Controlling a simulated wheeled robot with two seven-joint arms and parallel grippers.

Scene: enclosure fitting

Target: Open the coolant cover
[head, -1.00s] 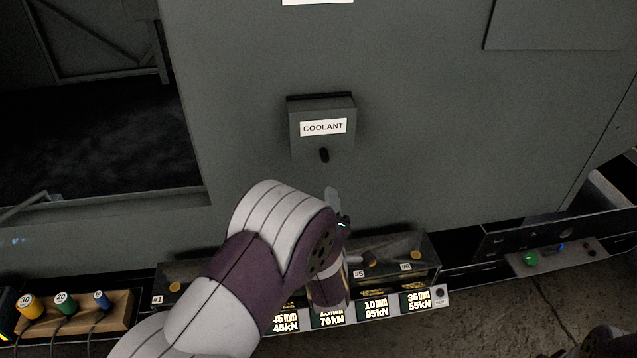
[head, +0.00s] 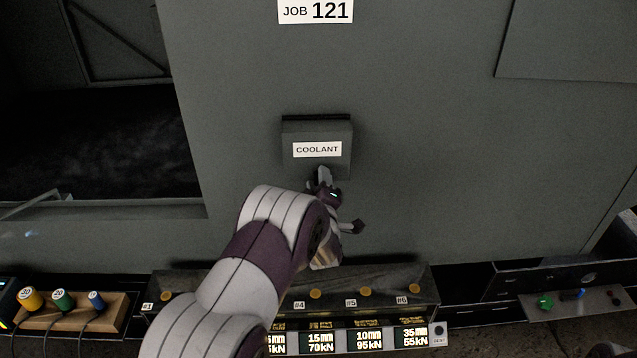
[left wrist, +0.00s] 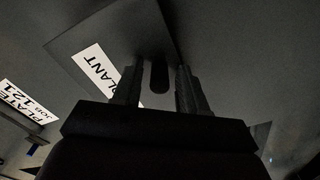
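The coolant cover (head: 317,134) is a grey box-like flap with a white COOLANT label, on the grey machine wall. It looks closed. My left gripper (head: 323,178) is at its lower edge, coming from below. In the left wrist view the cover (left wrist: 85,40) fills the upper left, and its dark knob (left wrist: 160,74) stands between the two fingers of my open left gripper (left wrist: 159,80). Gaps show on both sides of the knob. In the head view the gripper hides the knob. My right gripper is not in view.
A JOB 121 sign (head: 315,11) is above the cover. Below are a tool rack with lit displays (head: 365,340), a wooden block with coloured handles (head: 75,312), and a panel with a green button (head: 545,302). The wall around the cover is clear.

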